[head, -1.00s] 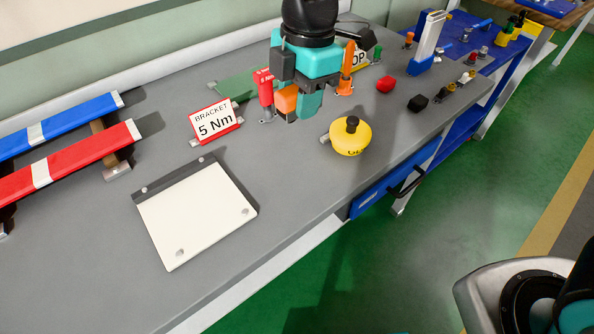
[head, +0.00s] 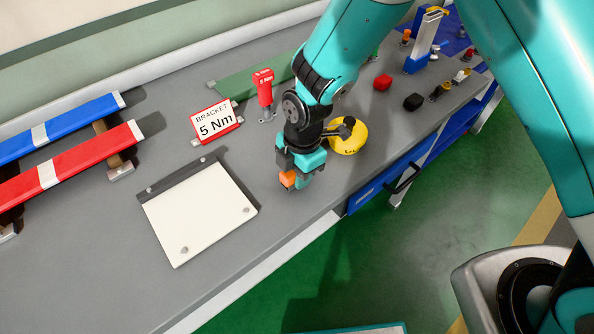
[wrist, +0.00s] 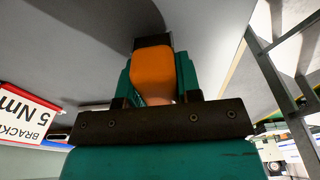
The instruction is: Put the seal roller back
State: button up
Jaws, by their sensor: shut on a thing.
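My gripper (head: 297,178) is over the front part of the grey bench, between the white plate and the yellow tape measure-like thing. It is shut on an orange block-shaped handle, which I take to be the seal roller (head: 287,179). In the wrist view the orange handle (wrist: 152,72) sits between the two teal fingers. The roller end cannot be made out, and I cannot tell whether it touches the bench. No empty holder for the roller can be clearly picked out; part of the bench is hidden behind my arm.
A white plate (head: 200,215) with a dark edge lies left of my gripper. The yellow round thing (head: 349,138) is close behind on the right. A red tool (head: 264,90) stands upright by the "BRACKET 5 Nm" sign (head: 215,122). Blue (head: 65,125) and red (head: 65,174) bars lie far left.

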jog(key=shift+f, duration=0.4)
jog(key=shift+f, duration=0.15)
jog(key=o, duration=1)
jog(key=shift+c, duration=0.2)
